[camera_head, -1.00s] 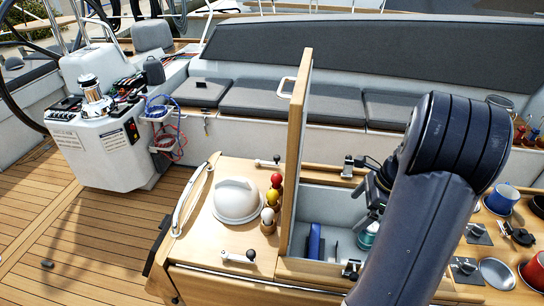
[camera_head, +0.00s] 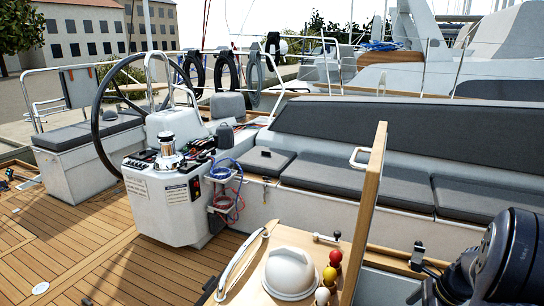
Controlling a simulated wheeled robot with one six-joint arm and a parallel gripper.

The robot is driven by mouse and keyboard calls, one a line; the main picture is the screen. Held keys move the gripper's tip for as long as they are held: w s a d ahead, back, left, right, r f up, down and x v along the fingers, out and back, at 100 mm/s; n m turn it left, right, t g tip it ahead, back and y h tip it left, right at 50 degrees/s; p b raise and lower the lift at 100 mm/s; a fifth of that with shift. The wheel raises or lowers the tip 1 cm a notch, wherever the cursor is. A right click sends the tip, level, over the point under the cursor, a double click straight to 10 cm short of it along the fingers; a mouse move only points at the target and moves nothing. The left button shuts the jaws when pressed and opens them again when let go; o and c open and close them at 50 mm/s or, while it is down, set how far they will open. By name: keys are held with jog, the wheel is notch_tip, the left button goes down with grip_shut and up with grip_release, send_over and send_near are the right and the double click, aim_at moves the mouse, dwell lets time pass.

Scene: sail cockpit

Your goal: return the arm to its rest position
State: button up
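My arm shows at the lower right of the head view as dark rounded links, partly cut off by the frame edge. My gripper is not clearly visible; its fingers are hidden or outside the picture. The arm is to the right of the raised wooden lid (camera_head: 368,215), which stands upright on the cockpit table (camera_head: 238,292).
A white helm console (camera_head: 165,205) with a steering wheel (camera_head: 97,125) stands further left. Grey bench cushions (camera_head: 335,180) run behind. The teak deck (camera_head: 75,245) at left is mostly open.

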jog(key=shift+b+x, duration=0.35)
jog(key=shift+x, duration=0.45)
jog(key=shift+f, duration=0.2)
